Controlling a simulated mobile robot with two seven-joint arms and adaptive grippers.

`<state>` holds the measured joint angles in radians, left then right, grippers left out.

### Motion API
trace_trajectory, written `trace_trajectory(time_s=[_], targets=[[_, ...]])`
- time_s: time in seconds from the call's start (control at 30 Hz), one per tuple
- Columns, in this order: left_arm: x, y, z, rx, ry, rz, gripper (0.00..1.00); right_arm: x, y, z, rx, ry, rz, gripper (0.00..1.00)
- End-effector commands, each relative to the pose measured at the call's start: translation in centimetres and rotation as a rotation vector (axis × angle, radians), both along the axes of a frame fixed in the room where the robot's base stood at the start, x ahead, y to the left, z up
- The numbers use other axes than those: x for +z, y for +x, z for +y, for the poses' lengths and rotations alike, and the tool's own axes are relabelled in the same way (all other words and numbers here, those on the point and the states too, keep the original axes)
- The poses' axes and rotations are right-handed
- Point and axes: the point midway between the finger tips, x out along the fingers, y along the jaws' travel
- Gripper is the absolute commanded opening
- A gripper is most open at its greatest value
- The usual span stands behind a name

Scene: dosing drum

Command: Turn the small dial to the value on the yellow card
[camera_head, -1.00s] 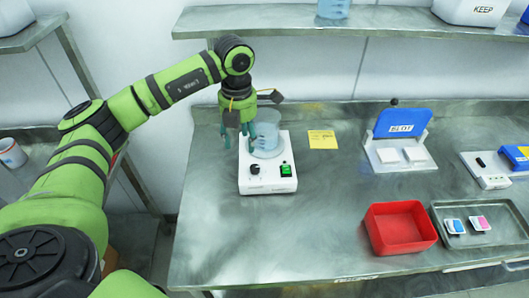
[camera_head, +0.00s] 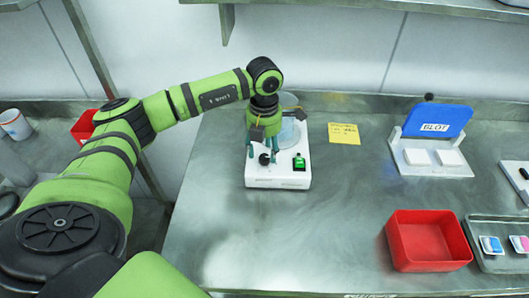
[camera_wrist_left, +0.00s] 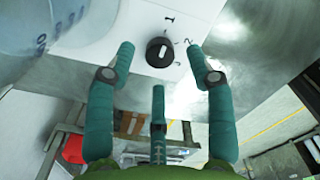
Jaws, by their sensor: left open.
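The small black dial (camera_head: 264,158) is on the front left of a white device (camera_head: 270,181). In the left wrist view, the dial (camera_wrist_left: 159,51) has a pale pointer line and several printed marks around it, including a 1 and a 2. I cannot tell its exact setting. My left gripper (camera_head: 262,152) hangs above the dial. In the left wrist view its fingers (camera_wrist_left: 160,58) are open, one on either side of the dial, apparently not touching it. The yellow card (camera_head: 344,133) lies behind and right of the device; its writing is too small to read. My right gripper is not in view.
A clear bluish beaker (camera_head: 291,128) stands on the device behind the gripper, and a green switch (camera_head: 299,162) is right of the dial. A red bin (camera_head: 428,263) and a blue-lidded BLOT unit (camera_head: 436,121) stand farther right. The metal table's front is clear.

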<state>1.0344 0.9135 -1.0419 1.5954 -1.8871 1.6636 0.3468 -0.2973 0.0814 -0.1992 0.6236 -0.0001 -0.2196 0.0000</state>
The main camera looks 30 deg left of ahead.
Motion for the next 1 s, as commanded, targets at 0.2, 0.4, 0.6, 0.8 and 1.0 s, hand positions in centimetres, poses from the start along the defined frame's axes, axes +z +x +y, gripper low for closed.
trace_trajectory(time_s=[0.2,0.4,0.6,0.8,1.0], targets=[[-2.2,0.0,-0.1,-0.001,-0.002,0.001,0.54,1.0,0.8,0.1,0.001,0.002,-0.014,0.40],[-2.7,0.0,-0.1,-0.001,-0.001,0.000,0.54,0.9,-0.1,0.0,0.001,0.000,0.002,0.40],[-2.7,0.0,0.0,-0.001,-0.001,0.000,0.22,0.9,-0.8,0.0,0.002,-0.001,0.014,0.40],[-2.7,0.0,0.0,-0.001,-0.001,0.001,0.00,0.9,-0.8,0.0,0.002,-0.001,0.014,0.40],[-2.8,0.0,0.0,-0.018,-0.001,0.001,0.00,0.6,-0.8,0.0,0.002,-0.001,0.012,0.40]])
